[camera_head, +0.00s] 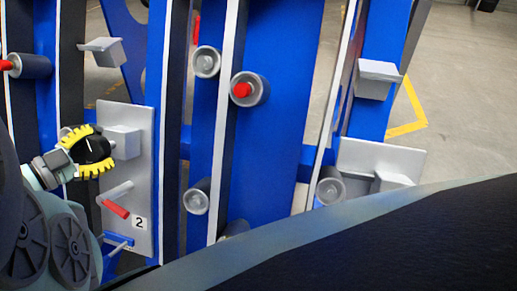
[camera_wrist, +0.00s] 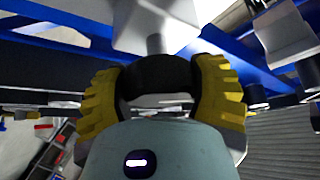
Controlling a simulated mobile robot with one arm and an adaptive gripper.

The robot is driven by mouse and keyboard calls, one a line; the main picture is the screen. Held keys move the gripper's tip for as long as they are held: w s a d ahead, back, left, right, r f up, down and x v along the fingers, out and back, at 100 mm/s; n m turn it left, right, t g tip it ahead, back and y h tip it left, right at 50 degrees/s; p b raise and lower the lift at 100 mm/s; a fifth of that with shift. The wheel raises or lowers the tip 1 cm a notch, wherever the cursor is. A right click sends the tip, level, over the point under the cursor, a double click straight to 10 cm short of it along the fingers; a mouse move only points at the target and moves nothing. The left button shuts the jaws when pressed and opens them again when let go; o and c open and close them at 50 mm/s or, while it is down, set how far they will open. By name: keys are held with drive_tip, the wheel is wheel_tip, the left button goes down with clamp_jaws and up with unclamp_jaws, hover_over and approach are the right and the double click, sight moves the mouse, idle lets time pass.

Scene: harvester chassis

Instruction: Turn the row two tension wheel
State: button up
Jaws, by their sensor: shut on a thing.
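The row two tension wheel is a black round wheel (camera_head: 92,147) on a short shaft from a grey block (camera_head: 123,141). The block is on a light grey plate (camera_head: 144,180) labelled "2", at left in the head view. My gripper (camera_head: 98,151) has its yellow ridged fingers shut on the wheel, one above and one below it in that view. In the wrist view the black wheel (camera_wrist: 160,78) sits between the two fingers of my gripper (camera_wrist: 161,85), with the grey block (camera_wrist: 155,22) just beyond. Part of the wheel's rim is hidden by the fingers.
A grey lever with a red grip (camera_head: 115,209) sticks out of the plate below the wheel. Blue upright beams (camera_head: 270,110) with grey and red-ended rollers (camera_head: 243,90) stand to the right. Another grey block (camera_head: 376,78) is farther right. Concrete floor (camera_head: 470,90) shows beyond.

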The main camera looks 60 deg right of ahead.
sight(88, 152)
drive_tip(key=shift+m, duration=0.3)
drive_tip(key=o, duration=1.2)
drive_tip(key=shift+a, duration=0.1)
drive_tip(key=a, duration=0.4)
drive_tip(key=a+r, duration=0.1)
drive_tip(key=a, duration=0.1)
drive_tip(key=shift+w+a, duration=0.15)
drive_tip(key=shift+w, duration=0.15)
drive_tip(key=shift+s+a+r, duration=0.1)
drive_tip(key=shift+a, duration=0.45)
